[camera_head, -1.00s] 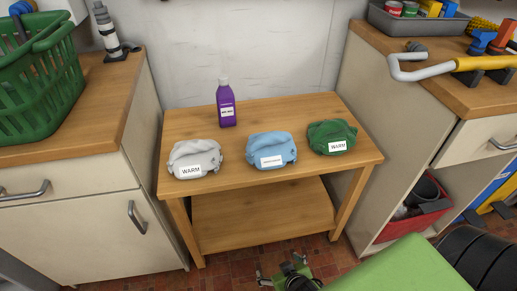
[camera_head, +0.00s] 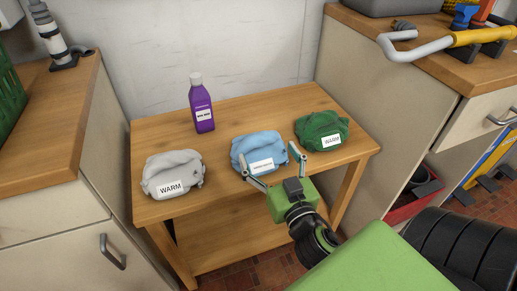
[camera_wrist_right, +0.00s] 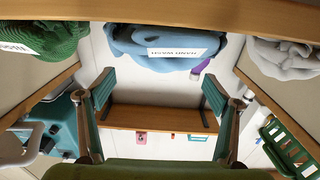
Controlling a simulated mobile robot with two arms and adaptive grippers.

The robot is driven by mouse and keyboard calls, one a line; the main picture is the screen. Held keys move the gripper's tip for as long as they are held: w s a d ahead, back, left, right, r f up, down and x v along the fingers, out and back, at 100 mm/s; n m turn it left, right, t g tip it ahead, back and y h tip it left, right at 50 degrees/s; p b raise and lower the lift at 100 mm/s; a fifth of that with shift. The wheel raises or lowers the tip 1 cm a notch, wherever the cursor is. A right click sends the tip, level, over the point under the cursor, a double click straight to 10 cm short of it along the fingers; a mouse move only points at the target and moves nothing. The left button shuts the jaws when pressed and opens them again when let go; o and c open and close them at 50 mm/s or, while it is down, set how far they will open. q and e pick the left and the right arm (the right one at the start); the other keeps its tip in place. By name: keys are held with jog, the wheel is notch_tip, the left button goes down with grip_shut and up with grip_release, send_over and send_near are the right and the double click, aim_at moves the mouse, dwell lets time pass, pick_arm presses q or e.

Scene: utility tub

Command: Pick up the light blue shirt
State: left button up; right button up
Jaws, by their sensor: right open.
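The light blue shirt (camera_head: 258,147) is a folded bundle with a white label, in the middle of the wooden table (camera_head: 245,110). My right gripper (camera_head: 271,165) is open at the table's front edge, just in front of the blue shirt, its fingers apart and empty. In the right wrist view the blue shirt (camera_wrist_right: 165,45) lies beyond the open fingertips (camera_wrist_right: 157,82), and nothing shows between them. My left gripper is not in view.
A white-grey shirt (camera_head: 173,172) labelled WARM lies left of the blue one. A green shirt (camera_head: 321,130) labelled WARM lies close on its right. A purple bottle (camera_head: 202,105) stands behind. Wooden-topped cabinets (camera_head: 50,120) flank the table.

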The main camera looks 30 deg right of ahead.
aim_at(261, 143)
jog(key=shift+x, duration=3.55)
jog(key=shift+a+f, duration=0.1)
jog(key=shift+f, duration=0.05)
jog(key=c, duration=1.4)
